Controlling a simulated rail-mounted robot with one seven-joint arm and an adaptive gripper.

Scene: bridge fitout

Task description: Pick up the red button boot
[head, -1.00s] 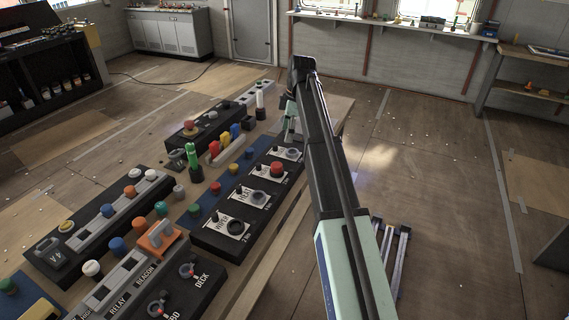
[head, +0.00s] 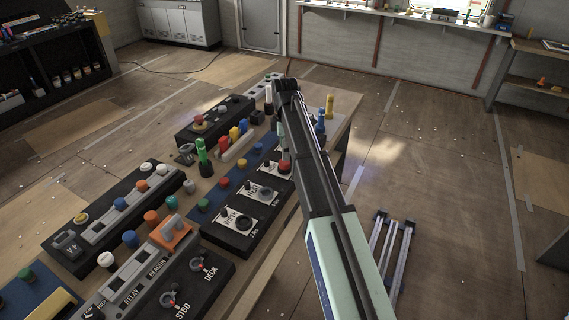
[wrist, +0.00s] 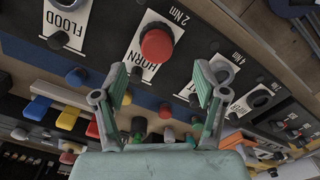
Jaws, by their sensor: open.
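A large red domed cap (wrist: 157,45) sits at the HORN place on the black panel (wrist: 205,42). In the head view this red cap (head: 285,166) is just beside my arm. A smaller red cap (wrist: 166,110) shows lower, on the blue strip; in the head view a red cap (head: 225,182) stands in the coloured row there. I cannot tell for certain which is the boot. My gripper (wrist: 160,85) is open and empty above the panel, its fingers apart, with the small red cap between them in the picture. In the head view my arm mostly hides the gripper.
Toggle switches and dark rings stand on the panel around the red cap. Coloured caps on the blue strip, a green bottle (head: 202,157) and an orange block (head: 170,232) crowd the bench. Blue and yellow pieces (head: 330,105) stand at its far end.

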